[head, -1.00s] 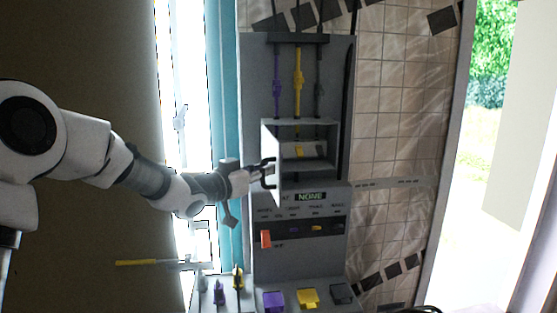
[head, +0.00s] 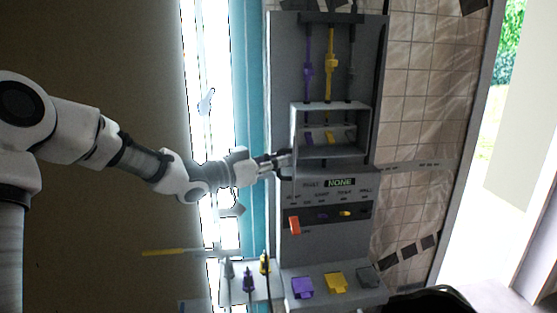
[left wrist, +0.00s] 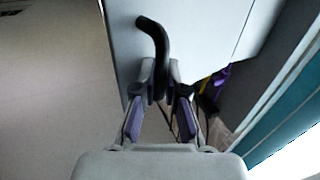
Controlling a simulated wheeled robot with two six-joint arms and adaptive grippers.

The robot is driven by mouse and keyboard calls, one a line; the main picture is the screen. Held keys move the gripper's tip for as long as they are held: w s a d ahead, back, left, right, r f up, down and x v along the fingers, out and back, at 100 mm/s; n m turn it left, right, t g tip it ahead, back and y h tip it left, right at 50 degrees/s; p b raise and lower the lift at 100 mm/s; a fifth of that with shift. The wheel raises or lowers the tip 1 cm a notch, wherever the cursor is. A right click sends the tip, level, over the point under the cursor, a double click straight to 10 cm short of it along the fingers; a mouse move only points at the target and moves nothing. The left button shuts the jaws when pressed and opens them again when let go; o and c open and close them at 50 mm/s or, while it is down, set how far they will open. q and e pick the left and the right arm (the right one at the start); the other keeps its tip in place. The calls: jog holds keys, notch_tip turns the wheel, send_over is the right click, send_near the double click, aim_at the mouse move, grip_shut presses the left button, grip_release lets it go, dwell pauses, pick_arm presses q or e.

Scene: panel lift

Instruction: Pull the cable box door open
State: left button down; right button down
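The cable box (head: 330,150) is a grey frame on the tall grey panel. Its front is open, and purple and yellow cable parts show inside. The door (head: 292,128) stands out at the box's left side, seen nearly edge-on in the head view. In the left wrist view the door (left wrist: 195,35) is a broad pale sheet with a black hooked handle (left wrist: 156,45). My left gripper (head: 284,160) is at the door's lower left. Its fingers (left wrist: 163,80) are closed around the lower part of the handle. My right gripper is not in view.
Purple, yellow and dark cables (head: 330,65) hang above the box. Below are a NONE display (head: 340,182), an orange switch (head: 294,225) and coloured pedals (head: 336,282). A small shelf (head: 236,292) with pointed tools stands at lower left. A teal curtain (head: 246,90) hangs close beside the panel.

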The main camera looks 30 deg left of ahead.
pick_arm(q)
jog(key=c, duration=1.5)
grip_release()
jog(key=shift+a, duration=0.1)
